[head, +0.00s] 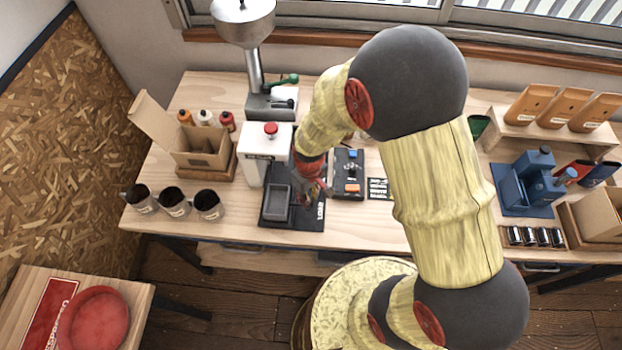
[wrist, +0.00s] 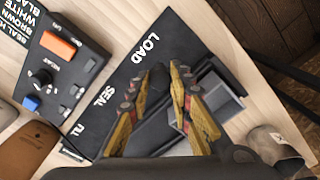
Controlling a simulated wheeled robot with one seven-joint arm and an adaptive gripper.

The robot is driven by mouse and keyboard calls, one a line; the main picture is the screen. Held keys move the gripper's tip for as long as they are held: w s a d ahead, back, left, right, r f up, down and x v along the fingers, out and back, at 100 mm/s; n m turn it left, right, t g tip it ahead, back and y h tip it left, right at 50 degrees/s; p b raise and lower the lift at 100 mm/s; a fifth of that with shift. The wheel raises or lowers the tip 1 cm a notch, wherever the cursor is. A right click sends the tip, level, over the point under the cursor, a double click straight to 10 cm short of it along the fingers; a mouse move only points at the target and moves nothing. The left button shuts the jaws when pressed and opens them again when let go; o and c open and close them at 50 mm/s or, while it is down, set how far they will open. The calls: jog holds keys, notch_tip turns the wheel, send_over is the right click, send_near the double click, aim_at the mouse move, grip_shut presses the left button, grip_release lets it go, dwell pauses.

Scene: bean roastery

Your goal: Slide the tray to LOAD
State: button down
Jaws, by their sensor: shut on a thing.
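The grey rectangular tray (head: 276,204) lies in the front part of the black sealer base (head: 297,223). In the wrist view the tray (wrist: 217,97) is right of my fingers, partly hidden by them. The white word LOAD (head: 320,212) is on the base's right side near its front end; in the wrist view LOAD (wrist: 145,48) is followed by SEAL (wrist: 104,95). The tray looks about level with LOAD. My gripper (head: 314,192) is low over the base, right of the tray. Its fingers (wrist: 167,76) are shut on a dark upright piece, which looks like the tray's handle.
A white sealer housing (head: 266,158) with a red button stands behind the tray. A control box (head: 348,175) with an orange switch is to the right. Several dark mugs (head: 173,203) stand left. Bare tabletop shows at the front right of the base.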

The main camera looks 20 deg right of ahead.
jog(key=shift+s, duration=0.2)
jog(key=c, duration=1.7)
grip_release()
jog(key=shift+s+a, duration=0.15)
jog(key=shift+c, duration=0.2)
jog(key=shift+o, duration=0.8)
jog(key=shift+r, duration=0.1)
notch_tip(320, 180, up, 12)
